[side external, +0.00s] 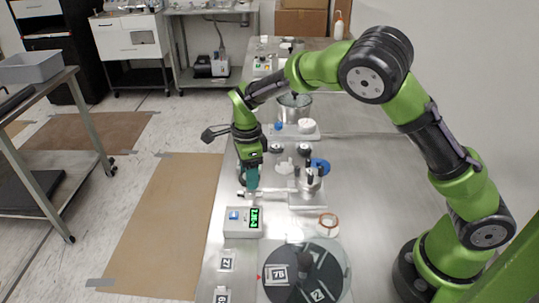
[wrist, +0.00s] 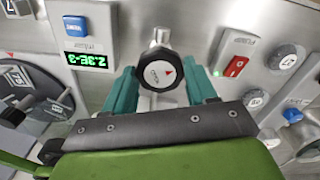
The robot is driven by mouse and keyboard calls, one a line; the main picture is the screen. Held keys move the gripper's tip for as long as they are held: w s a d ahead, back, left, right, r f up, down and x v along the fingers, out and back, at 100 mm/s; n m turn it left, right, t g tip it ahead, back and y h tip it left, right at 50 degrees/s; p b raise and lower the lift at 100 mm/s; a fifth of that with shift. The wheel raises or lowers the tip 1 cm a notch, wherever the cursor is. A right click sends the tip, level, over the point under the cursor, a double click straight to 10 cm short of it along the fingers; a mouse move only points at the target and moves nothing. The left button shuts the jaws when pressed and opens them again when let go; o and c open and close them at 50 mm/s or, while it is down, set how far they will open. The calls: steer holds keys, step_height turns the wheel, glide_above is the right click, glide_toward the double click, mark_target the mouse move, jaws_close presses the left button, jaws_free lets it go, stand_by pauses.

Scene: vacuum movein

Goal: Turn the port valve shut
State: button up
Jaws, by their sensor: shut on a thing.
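In the side view my gripper (side external: 252,186) points down at the left part of the bench, just behind the gauge box. The knob is mostly hidden there by the fingers.
A gauge box (side external: 243,222) with a lit green display and blue button stands in front of my gripper. A chamber (side external: 308,183) with metal fittings stands to the right. A red switch (wrist: 236,66) sits close to the right finger. A dark round plate (side external: 330,262) lies nearer.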

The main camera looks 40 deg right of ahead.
steer(key=m, duration=0.5)
steer(key=shift+r+m, duration=0.1)
steer(key=shift+m, duration=0.3)
stand_by(0.4)
steer(key=o, duration=1.1)
steer(key=shift+c, duration=0.2)
step_height(320, 180, up, 17)
